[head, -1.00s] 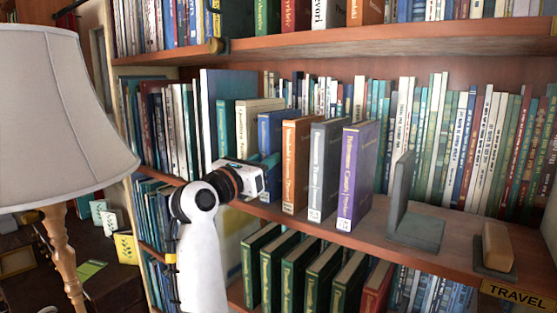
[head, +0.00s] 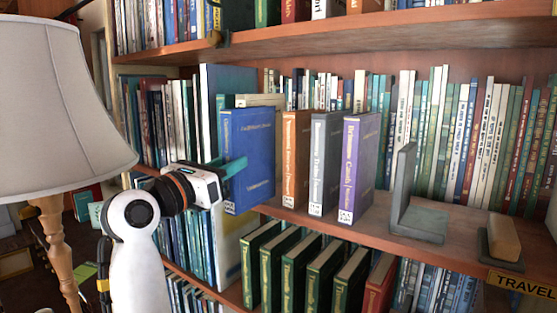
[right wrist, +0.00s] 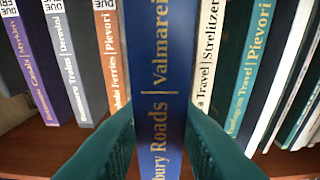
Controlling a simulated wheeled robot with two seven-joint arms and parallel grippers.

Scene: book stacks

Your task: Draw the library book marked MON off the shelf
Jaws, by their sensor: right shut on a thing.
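My right gripper (head: 232,168) is shut on a blue book (head: 254,150) in the head view. The book stands upright and juts out from the row, its cover showing, to the left of the orange book (head: 296,150). In the right wrist view my fingers (right wrist: 160,118) press on both sides of its blue spine (right wrist: 160,60), where gold letters show "bury Roads | Valmarei". No MON mark is readable on it in either view. My left gripper is not in view.
A grey book (head: 324,160) and a purple book (head: 358,165) stand right of the orange one. A metal bookend (head: 405,200) and a wooden block (head: 503,240) sit farther right on the shelf. A lamp (head: 60,110) stands at the left.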

